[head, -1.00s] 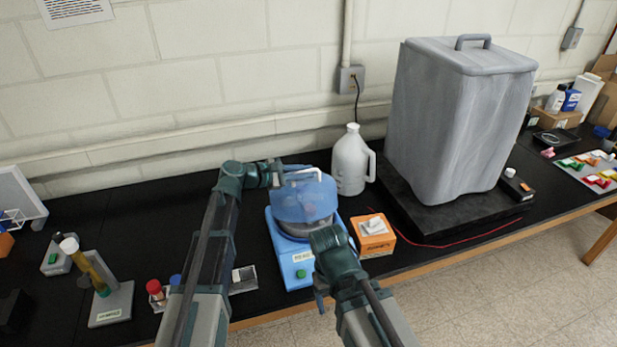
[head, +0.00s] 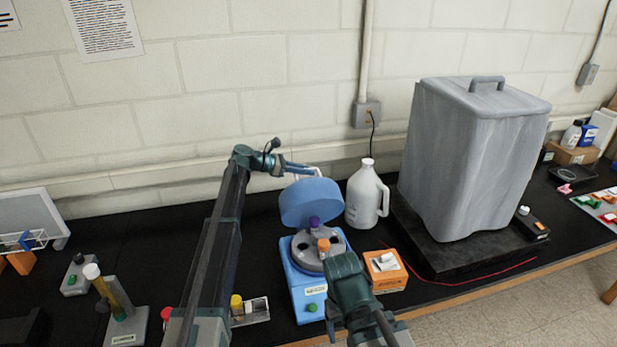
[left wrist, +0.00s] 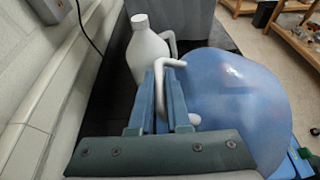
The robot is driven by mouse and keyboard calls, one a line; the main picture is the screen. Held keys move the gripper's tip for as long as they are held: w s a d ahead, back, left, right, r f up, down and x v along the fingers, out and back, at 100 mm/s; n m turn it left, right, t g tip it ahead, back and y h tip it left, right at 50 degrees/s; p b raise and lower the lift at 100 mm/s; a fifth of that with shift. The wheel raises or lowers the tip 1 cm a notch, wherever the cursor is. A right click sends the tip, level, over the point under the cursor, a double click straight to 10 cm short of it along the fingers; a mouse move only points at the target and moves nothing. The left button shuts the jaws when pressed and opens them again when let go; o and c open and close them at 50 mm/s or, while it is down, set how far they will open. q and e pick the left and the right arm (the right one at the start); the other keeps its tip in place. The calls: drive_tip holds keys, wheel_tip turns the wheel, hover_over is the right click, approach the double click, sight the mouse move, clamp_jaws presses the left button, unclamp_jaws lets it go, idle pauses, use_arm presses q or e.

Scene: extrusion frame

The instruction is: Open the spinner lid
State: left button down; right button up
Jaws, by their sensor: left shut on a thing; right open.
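The blue spinner (head: 303,290) stands on the black bench with its blue lid (head: 311,203) swung up and tilted back toward the wall. Under the lid the grey rotor (head: 307,250) shows, with a purple-capped tube and an orange-capped tube in it. My left gripper (head: 303,168) is shut on the white lid handle (head: 318,172) at the lid's top. In the left wrist view the handle (left wrist: 168,66) passes between the fingers, beside the lid (left wrist: 232,95). My right gripper (head: 335,262) is open in front of the spinner; its fingertips are mostly hidden.
A white jug (head: 364,196) stands right behind the spinner. An orange box (head: 384,276) is close on its right.

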use_arm(q)
drive_tip(key=shift+w+a+f, duration=0.2)
drive_tip(key=shift+w, duration=0.2)
drive_tip(key=shift+w+a+f, duration=0.15)
drive_tip(key=shift+w+f, duration=0.05)
drive_tip(key=shift+w, duration=0.15)
drive_tip(key=c, duration=1.2)
unclamp_jaws()
drive_tip(key=shift+o, duration=0.2)
drive_tip(key=shift+w, duration=0.1)
drive_tip(key=p+v, duration=0.4)
drive_tip(key=v, duration=0.9)
drive_tip(key=shift+a+p, duration=0.35)
drive_tip(key=shift+r, duration=0.15)
